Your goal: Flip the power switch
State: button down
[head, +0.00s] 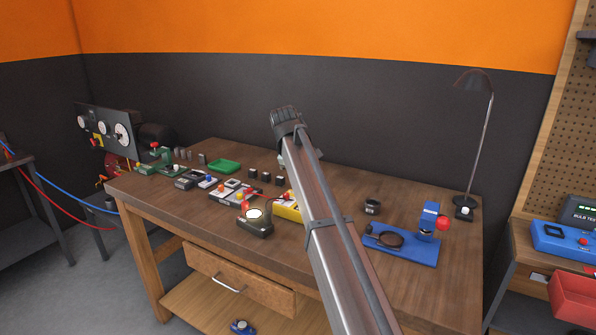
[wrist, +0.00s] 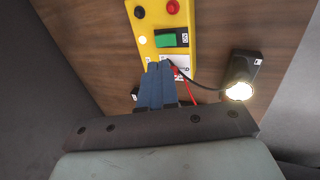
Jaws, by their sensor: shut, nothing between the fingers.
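A yellow control box (wrist: 147,22) in the wrist view carries a green rocker switch (wrist: 166,41) in a black frame, a red button (wrist: 173,7), a black knob (wrist: 139,12) and a small glowing light (wrist: 143,40). In the head view the yellow box (head: 287,207) is partly hidden by my arm. My gripper (wrist: 160,68) is shut and empty, its blue fingers over the white-labelled end of the box, just below the green switch in the picture. Whether the fingertips touch the box cannot be told. My gripper is hidden in the head view.
A lit lamp (wrist: 240,91) stands beside the box, with black and red cables by it; it also glows in the head view (head: 255,214). A blue press (head: 405,247), a desk lamp (head: 473,80) and a green tray (head: 224,166) stand on the wooden bench (head: 190,212).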

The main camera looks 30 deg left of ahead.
jog(key=x, duration=1)
jog(key=shift+w+f, duration=0.1)
jog(key=shift+f, duration=0.05)
dwell(0.3)
jog(key=shift+s+f, duration=0.15)
jog(key=shift+s, duration=0.4)
jog(key=shift+s+f, duration=0.15)
jog(key=shift+s, duration=0.35)
jog(key=v, duration=1.4)
jog(key=shift+w+r, duration=0.2)
jog(key=shift+r, duration=0.15)
